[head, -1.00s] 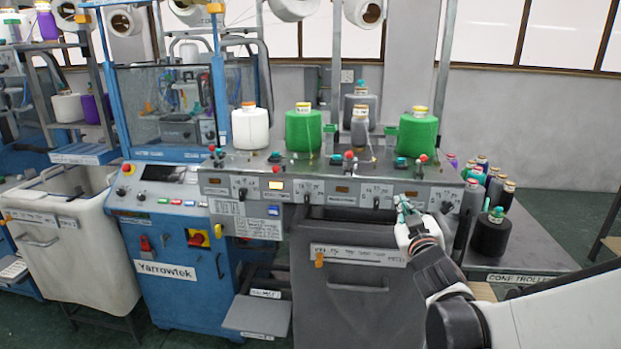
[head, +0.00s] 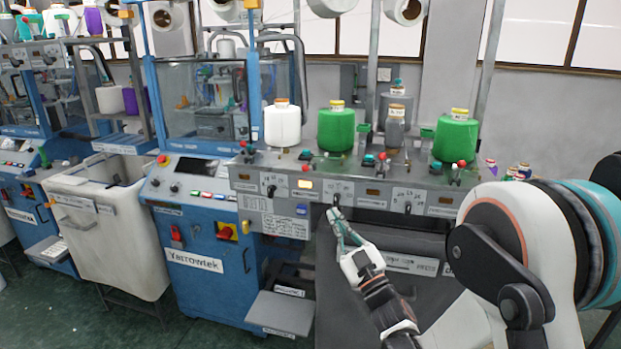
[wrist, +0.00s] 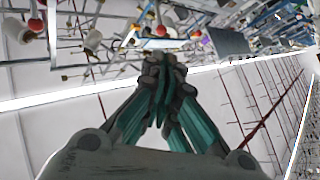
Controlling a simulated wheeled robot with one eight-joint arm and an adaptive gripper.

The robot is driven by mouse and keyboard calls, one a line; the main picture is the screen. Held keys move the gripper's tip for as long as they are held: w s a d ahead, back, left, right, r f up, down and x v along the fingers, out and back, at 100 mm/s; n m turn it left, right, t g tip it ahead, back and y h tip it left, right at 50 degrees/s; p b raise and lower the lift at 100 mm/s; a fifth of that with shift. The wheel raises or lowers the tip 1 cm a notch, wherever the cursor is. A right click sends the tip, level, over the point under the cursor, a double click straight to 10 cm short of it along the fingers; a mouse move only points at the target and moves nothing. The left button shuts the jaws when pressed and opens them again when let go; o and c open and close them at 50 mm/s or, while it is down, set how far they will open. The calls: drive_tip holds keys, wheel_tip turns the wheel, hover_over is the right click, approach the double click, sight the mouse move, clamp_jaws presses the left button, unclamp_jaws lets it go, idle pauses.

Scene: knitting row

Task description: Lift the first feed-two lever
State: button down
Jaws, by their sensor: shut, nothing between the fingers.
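A grey control panel (head: 350,192) runs along the front of the machine. It carries several small black levers: one at the left (head: 270,190), one in the middle (head: 336,199) and one at the right (head: 408,207). Their labels are too small to read, so I cannot tell which is the first feed-two lever. My gripper (head: 335,214) is shut and empty. Its teal fingertips are just below the middle lever in the head view; I cannot tell whether they touch it. The wrist view shows the closed fingers (wrist: 165,68) with nothing between them.
Cones of white yarn (head: 282,126) and green yarn (head: 336,130) stand on the ledge above the panel. Red-knobbed stalks (head: 243,146) rise from that ledge. A dark bin front (head: 345,275) lies below, with a grey step (head: 280,312) to its left.

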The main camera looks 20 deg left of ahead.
sight(308, 168)
drive_tip(key=b+x, duration=0.3)
drive_tip(key=x, duration=1.1)
drive_tip(key=shift+r, duration=0.15)
drive_tip(key=shift+r+m+h+p, duration=0.25)
drive_tip(key=shift+m+h+p, duration=0.15)
drive_tip(key=shift+p, duration=0.1)
